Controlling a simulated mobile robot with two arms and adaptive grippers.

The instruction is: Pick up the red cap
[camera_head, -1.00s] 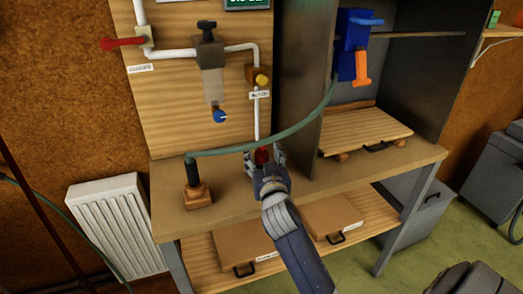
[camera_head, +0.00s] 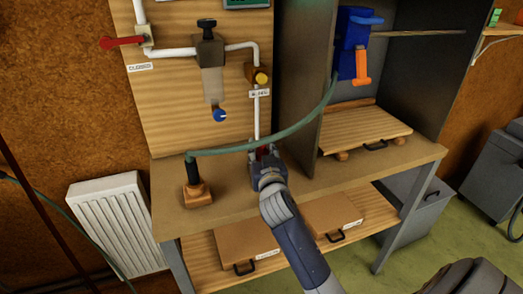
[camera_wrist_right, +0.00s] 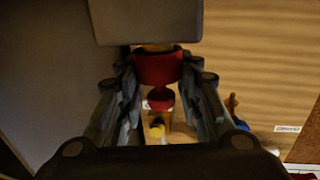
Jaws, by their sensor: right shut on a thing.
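The red cap (camera_wrist_right: 158,68) shows between the fingers in the right wrist view, with a smaller red part (camera_wrist_right: 160,98) beyond it. My right gripper (camera_head: 265,155) is shut on the red cap, at the foot of the white pipe (camera_head: 257,118) above the bench. In the head view the fingers hide most of the cap, and I cannot tell whether it touches anything else. My left gripper is not in view.
The grey cabinet wall (camera_head: 300,90) stands close on the right.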

